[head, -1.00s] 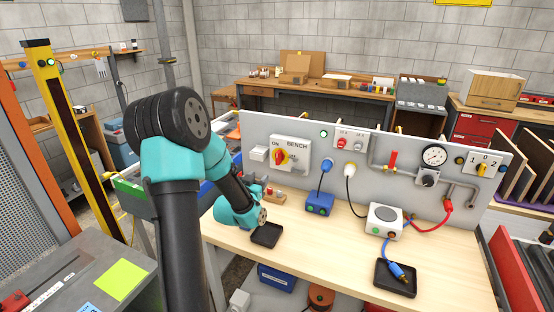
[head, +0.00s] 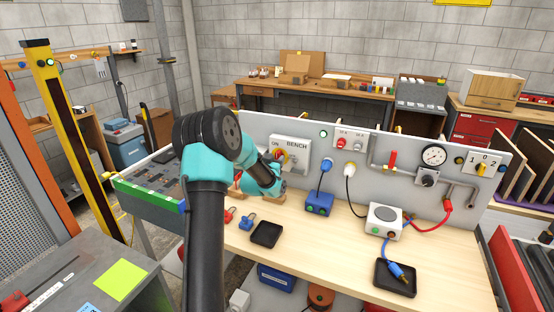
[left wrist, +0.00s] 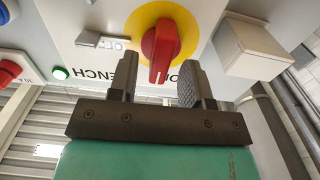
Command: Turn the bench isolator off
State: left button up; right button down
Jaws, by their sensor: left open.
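The bench isolator (head: 297,145) is a pale box on the grey upright panel, marked ON and BENCH. Its red rotary handle (left wrist: 160,50) sits on a yellow disc and shows upside down in the left wrist view, its narrow end pointing down toward the ON marking. An OFF label (left wrist: 98,40) is beside the disc. My left gripper (left wrist: 156,62) is open, its two fingers on either side of the handle's lower end with gaps visible. In the head view my left wrist (head: 264,180) partly hides the isolator. My right gripper is not in view.
A green lamp (head: 323,133) is on the panel right of the isolator. A grey-white box (left wrist: 248,50) is close beside the isolator. A red and a blue padlock (head: 247,221) and a black tray (head: 267,234) are on the bench below. A blue socket box (head: 319,203) stands right.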

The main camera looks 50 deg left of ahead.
pick_arm(q)
jog(key=shift+x, duration=0.85)
jog(key=shift+c, duration=0.2)
grip_shut()
